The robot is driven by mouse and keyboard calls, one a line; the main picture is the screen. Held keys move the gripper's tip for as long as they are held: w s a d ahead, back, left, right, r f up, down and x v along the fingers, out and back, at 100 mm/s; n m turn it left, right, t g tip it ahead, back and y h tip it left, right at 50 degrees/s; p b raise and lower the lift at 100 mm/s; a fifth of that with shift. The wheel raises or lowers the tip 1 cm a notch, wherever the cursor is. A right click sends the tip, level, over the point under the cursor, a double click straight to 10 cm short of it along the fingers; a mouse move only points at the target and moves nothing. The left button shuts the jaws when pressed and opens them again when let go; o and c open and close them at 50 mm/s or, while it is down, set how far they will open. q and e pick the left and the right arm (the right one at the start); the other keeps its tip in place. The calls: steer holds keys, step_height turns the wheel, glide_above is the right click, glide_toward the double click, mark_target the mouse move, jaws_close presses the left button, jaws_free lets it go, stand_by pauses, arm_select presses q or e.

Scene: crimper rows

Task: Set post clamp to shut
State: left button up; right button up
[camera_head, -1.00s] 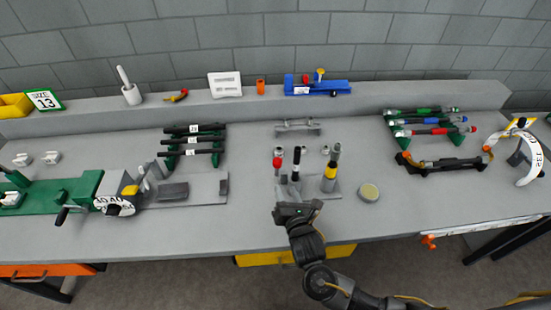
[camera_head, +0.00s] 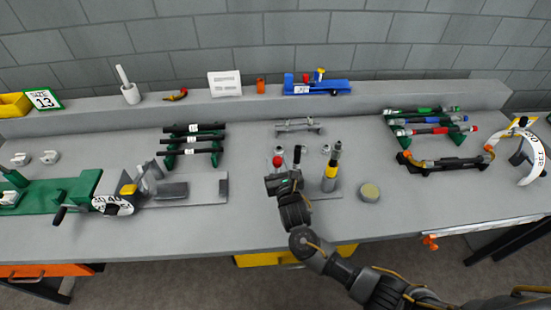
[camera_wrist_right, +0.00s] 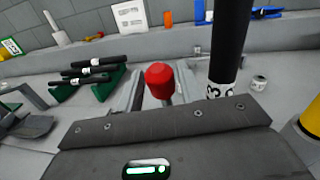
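The clamp station stands mid-table in the head view. It has a red-tipped lever (camera_head: 278,160), a black upright handle (camera_head: 297,156) and a grey post with a yellow band (camera_head: 332,170). I cannot tell for certain which part is the post clamp's lever. My right gripper (camera_head: 283,184) is just in front of the red tip and black handle and hides their lower parts. In the right wrist view, the red knob (camera_wrist_right: 160,80) is straight ahead and the black handle (camera_wrist_right: 230,45) with a white printed band is right of it. My left gripper is out of view.
A round pale disc (camera_head: 369,192) lies right of the yellow-banded post. A rack of black bars (camera_head: 193,140) and a grey plate (camera_head: 205,188) are to the left. A rack of coloured-ended bars (camera_head: 432,125) is to the right.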

steer(key=shift+w+a, duration=0.15)
steer(key=shift+w, duration=0.95)
jaws_close()
